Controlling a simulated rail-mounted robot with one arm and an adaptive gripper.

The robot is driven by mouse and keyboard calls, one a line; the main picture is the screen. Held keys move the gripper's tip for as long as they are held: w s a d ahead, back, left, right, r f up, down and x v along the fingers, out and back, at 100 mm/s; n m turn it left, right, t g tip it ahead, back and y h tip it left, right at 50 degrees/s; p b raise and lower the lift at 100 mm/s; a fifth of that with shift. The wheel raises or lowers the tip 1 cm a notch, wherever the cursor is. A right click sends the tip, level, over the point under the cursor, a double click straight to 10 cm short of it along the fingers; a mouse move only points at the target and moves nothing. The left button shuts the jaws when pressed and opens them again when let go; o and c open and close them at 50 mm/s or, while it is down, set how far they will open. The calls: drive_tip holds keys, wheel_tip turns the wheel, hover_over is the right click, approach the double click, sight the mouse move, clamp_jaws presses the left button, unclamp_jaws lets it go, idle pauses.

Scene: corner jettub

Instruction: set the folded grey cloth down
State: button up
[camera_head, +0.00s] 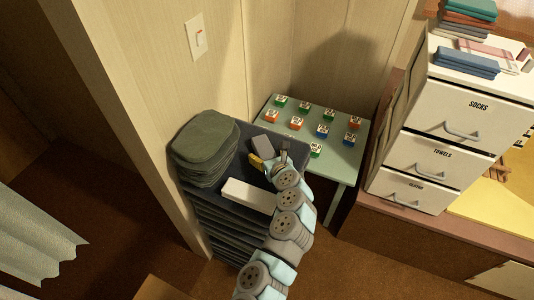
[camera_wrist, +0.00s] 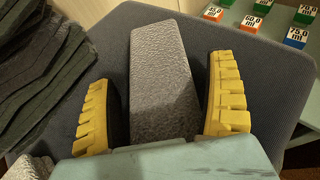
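The folded grey cloth (camera_head: 263,144) is a flat grey slab lying on the dark grey top (camera_head: 231,168) of a stack. In the wrist view the cloth (camera_wrist: 162,75) runs away between the two yellow fingers of my gripper (camera_wrist: 165,100). A narrow strip of dark surface shows between the cloth and each finger, so my gripper is open around it. In the head view my gripper (camera_head: 270,163) is at the cloth's near end. The cloth's near end is hidden by my gripper's body in the wrist view.
A pile of dark green folded cloths (camera_head: 205,148) stands left of the grey cloth. A pale block-like bundle (camera_head: 248,195) lies nearer. A pale green table (camera_head: 343,158) with several small labelled boxes is behind right. A white drawer unit (camera_head: 448,120) stands at the right.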

sight(267, 154)
drive_tip(key=shift+r, duration=0.15)
drive_tip(key=shift+s+d+r, duration=0.2)
drive_tip(key=shift+s+r, duration=0.15)
drive_tip(key=shift+s, duration=0.15)
drive_tip(key=shift+v, duration=1.05)
drive_tip(key=shift+b+v, duration=0.65)
drive_tip(key=shift+v, duration=3.5)
drive_tip(key=shift+o, duration=0.6)
drive_tip(key=shift+s+d, duration=0.1)
drive_tip(key=shift+s, duration=0.05)
